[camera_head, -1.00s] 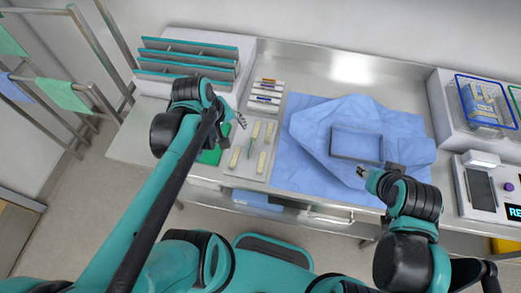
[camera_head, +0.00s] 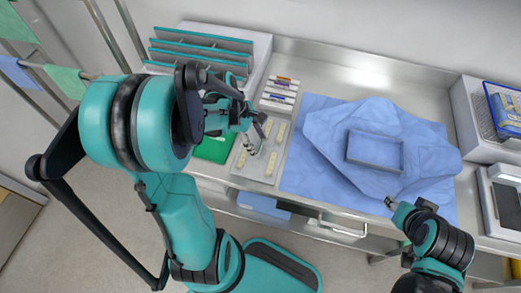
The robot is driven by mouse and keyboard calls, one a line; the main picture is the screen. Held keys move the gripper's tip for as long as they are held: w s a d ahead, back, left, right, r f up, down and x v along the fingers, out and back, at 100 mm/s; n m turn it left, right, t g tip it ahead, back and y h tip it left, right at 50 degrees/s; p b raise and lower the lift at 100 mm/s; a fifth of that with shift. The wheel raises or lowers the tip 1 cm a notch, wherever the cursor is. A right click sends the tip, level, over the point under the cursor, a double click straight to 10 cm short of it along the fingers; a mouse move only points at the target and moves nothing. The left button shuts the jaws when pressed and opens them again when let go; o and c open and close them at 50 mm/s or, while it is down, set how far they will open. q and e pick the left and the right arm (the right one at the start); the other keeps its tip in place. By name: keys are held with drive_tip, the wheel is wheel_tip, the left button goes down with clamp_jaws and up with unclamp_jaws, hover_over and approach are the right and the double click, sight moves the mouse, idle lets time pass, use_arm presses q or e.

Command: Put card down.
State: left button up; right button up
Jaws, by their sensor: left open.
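Several white cards with coloured labels (camera_head: 279,93) lie in a row at the back of the counter, left of the blue cloth. My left gripper (camera_head: 257,142) is open over the grey tray (camera_head: 255,172), among its pale yellow strips (camera_head: 271,163). I see no card between its fingers; my arm hides part of that area. A green flat piece (camera_head: 214,150) lies left of the tray, partly hidden by my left arm. My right gripper (camera_head: 390,203) is by the front edge of the blue cloth; its fingers are too small to read.
A shallow blue-grey tray (camera_head: 375,166) lies on the crumpled blue cloth (camera_head: 322,125). A rack with teal-edged dividers (camera_head: 205,45) stands at the back left. A blue wire basket (camera_head: 500,105) and a device (camera_head: 505,195) are at the right. Bare counter (camera_head: 365,75) shows behind the cloth.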

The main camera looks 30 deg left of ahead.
use_arm(q)
drive_tip(key=shift+x, duration=1.25)
drive_tip(key=c, duration=0.4)
drive_tip(key=shift+c, duration=0.3)
drive_tip(key=shift+r, duration=0.15)
wheel_tip(320, 180, up, 4)
drive_tip(key=shift+r+p, duration=0.2)
drive_tip(key=shift+p, duration=0.7)
drive_tip(key=d+r+p, duration=0.3)
drive_tip(key=d+r, duration=0.3)
drive_tip(key=d, duration=0.5)
drive_tip(key=shift+d+r, duration=0.15)
drive_tip(key=shift+d, duration=0.15)
